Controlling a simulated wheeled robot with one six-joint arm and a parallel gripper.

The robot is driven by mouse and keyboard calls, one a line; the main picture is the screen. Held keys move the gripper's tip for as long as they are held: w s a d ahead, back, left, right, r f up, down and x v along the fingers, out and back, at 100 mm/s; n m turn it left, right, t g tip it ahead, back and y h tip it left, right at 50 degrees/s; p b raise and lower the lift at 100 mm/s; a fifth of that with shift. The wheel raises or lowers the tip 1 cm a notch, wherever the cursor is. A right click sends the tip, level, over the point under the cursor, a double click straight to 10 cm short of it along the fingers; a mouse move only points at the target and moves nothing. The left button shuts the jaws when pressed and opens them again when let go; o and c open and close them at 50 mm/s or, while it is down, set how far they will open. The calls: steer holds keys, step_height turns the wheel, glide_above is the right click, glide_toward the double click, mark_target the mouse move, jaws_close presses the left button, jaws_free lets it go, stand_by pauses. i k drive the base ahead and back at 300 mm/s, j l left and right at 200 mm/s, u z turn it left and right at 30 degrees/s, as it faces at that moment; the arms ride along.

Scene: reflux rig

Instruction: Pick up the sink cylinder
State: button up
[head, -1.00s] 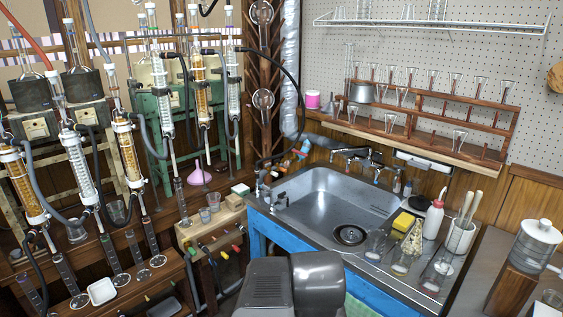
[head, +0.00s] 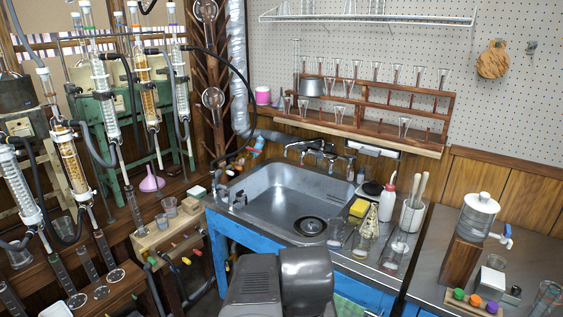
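The sink (head: 275,200) is a steel basin in a blue-fronted counter in the middle of the head view. On the counter to its right stand several clear glass vessels. One is a tall clear vessel (head: 396,252) near the front, which may be the sink cylinder; its shape is hard to make out. A conical flask (head: 364,247) and a clear beaker (head: 337,233) stand to its left. A tall narrow glass cylinder (head: 296,62) also stands at the left end of the wooden rack. My gripper is not in view; only grey parts of my own body show at the bottom.
A white holder (head: 411,216) with brushes, a white bottle (head: 387,200) and a yellow sponge (head: 359,208) crowd the sink's right side. A water tank (head: 478,216) stands on the right bench. Glass condensers (head: 104,95) and hoses fill the left. The faucet (head: 310,146) rises behind the basin.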

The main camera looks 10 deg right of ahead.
mark_target(409, 213)
steer(key=z, duration=1.3)
steer(key=i+l+u, duration=0.2)
steer(key=l, duration=0.15)
steer(key=i+l+u, duration=0.15)
steer(key=l, duration=0.25)
steer(key=l+u, duration=0.2)
steer(key=l, duration=0.2)
steer(key=i, duration=0.05)
